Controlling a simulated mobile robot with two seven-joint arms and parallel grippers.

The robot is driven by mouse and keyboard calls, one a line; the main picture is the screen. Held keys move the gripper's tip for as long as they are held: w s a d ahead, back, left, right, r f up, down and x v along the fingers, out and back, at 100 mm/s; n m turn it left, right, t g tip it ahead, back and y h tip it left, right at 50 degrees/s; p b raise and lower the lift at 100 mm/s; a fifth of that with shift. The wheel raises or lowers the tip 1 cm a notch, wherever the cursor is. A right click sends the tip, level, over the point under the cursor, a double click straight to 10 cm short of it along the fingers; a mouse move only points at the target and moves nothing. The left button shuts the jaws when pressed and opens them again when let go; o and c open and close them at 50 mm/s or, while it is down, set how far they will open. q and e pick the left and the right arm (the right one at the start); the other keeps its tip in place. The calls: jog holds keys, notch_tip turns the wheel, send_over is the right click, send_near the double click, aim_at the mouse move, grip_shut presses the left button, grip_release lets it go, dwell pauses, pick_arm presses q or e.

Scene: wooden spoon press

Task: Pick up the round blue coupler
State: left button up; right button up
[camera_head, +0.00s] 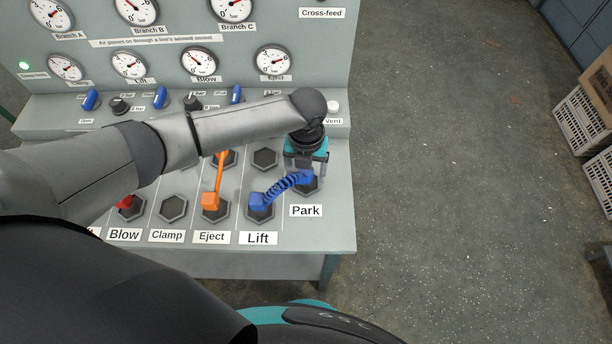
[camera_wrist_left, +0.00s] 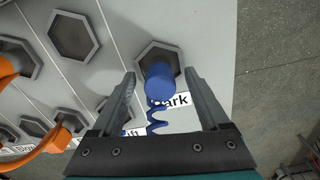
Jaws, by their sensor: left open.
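The round blue coupler (camera_wrist_left: 160,84) sits at the hexagonal Park socket (camera_wrist_left: 147,56) on the grey panel. In the head view the coupler (camera_head: 307,177) is partly hidden under my left gripper (camera_head: 307,162). In the left wrist view my left gripper (camera_wrist_left: 160,76) is open, with one finger on each side of the coupler and gaps visible between. A coiled blue hose (camera_head: 284,186) joins the coupler to a square blue coupler (camera_head: 261,201) at the Lift socket. My right gripper is not in view.
An orange hose (camera_head: 219,178) ends in an orange coupler (camera_head: 210,201) at Eject, left of Lift. A red coupler (camera_head: 124,202) sits at Blow. Gauges and blue levers (camera_head: 236,94) stand behind. Open floor (camera_head: 450,190) lies to the right, with crates (camera_head: 588,125) at the far edge.

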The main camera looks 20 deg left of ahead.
pick_arm(q)
jog(key=shift+f, duration=0.5)
grip_shut()
jog(key=shift+r, duration=0.1)
